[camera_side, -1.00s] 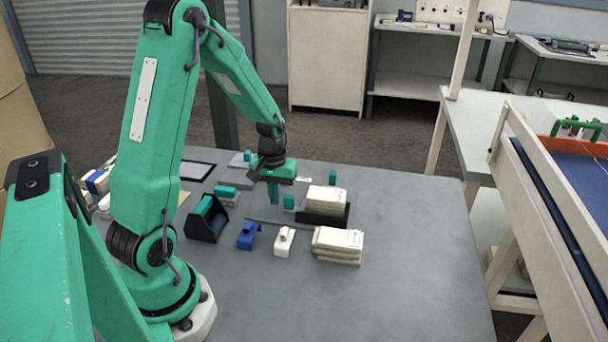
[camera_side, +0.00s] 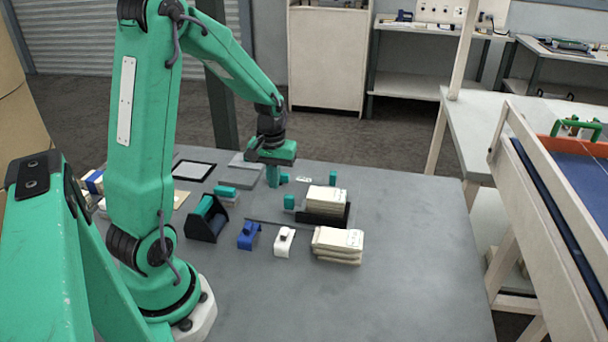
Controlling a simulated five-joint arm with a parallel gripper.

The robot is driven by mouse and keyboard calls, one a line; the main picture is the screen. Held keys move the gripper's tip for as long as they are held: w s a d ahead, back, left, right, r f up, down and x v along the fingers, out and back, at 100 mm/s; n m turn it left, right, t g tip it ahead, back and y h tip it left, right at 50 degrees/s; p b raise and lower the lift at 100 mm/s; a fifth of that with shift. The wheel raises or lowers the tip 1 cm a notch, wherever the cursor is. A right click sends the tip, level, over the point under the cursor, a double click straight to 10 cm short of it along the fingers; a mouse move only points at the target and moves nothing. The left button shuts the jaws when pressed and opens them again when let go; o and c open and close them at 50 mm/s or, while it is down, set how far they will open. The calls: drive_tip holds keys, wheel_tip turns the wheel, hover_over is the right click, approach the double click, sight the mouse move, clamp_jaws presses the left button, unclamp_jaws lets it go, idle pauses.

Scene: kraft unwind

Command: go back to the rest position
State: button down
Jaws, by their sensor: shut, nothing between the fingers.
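My gripper (camera_side: 273,176) hangs from the green arm above the back middle of the grey table (camera_side: 400,285), with its fingers pointing down. It is shut and empty. Just right of the fingers is a small teal piece (camera_side: 285,178). Another teal block (camera_side: 289,201) stands nearer the camera, left of a dark tray (camera_side: 325,217) with cream packets (camera_side: 326,198) in it. How high the fingertips are above the table is hard to tell.
More cream packets (camera_side: 337,242) lie in front of the tray. A blue dispenser (camera_side: 248,236), a white dispenser (camera_side: 284,240) and a dark holder with a teal roll (camera_side: 205,218) stand left of them. A small teal block (camera_side: 333,178) is at the back. The table's right front is clear.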

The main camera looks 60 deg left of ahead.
drive_tip(key=shift+r, duration=0.3)
drive_tip(key=s+d+r+m+t, duration=0.2)
drive_tip(key=s+d+r+m, duration=0.2)
drive_tip(key=d+r, duration=0.4)
drive_tip(key=s+d+r+m+t, duration=0.3)
drive_tip(key=s+d+r+m, duration=0.2)
drive_tip(key=d+r, duration=0.3)
drive_tip(key=shift+s+d+t, duration=0.3)
drive_tip(key=shift+s+d, duration=0.4)
drive_tip(key=shift+d, duration=0.15)
